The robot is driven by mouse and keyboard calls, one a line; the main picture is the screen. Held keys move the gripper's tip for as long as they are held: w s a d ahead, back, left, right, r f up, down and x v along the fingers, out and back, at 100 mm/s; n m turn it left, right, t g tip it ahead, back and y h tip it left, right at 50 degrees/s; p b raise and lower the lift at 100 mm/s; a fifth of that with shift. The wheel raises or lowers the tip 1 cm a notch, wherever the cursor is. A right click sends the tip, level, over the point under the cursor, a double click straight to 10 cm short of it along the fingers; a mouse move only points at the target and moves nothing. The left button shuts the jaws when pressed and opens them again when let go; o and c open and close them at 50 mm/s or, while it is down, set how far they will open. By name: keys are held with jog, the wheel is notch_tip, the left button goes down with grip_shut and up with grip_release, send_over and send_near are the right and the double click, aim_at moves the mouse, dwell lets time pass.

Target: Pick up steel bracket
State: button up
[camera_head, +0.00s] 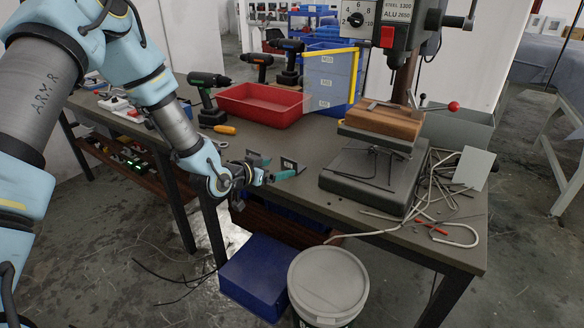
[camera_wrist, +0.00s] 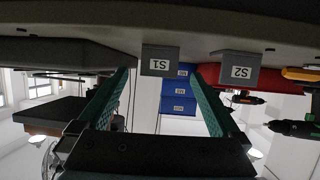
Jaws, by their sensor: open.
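Two small grey angled brackets stand near the front edge of the workbench. In the wrist view one is labelled S1 (camera_wrist: 160,60) and the other S2 (camera_wrist: 240,65). In the head view they appear as a right bracket (camera_head: 292,165) and a left bracket (camera_head: 258,158), partly hidden by my gripper. My gripper (camera_wrist: 160,82) is open and empty, with teal fingers. It also shows in the head view (camera_head: 284,175) at the bench's front edge, close to the brackets. The S1 bracket appears between the fingers, seemingly beyond the tips; S2 lies outside them. I cannot tell any contact.
A drill press with a wooden block (camera_head: 385,120) and loose cables stands right. A red bin (camera_head: 260,104), several power drills and a blue rack (camera_head: 328,75) stand behind. A blue box (camera_head: 255,275) and a lidded bucket (camera_head: 328,283) are below the bench front.

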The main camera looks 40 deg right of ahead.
aim_at(288, 166)
jog(key=shift+p+x, duration=1.15)
jog(key=shift+x, duration=2.45)
jog(key=shift+a+f, duration=0.1)
jog(key=shift+f, duration=0.05)
jog(key=c, duration=1.5)
jog(key=shift+c, duration=0.4)
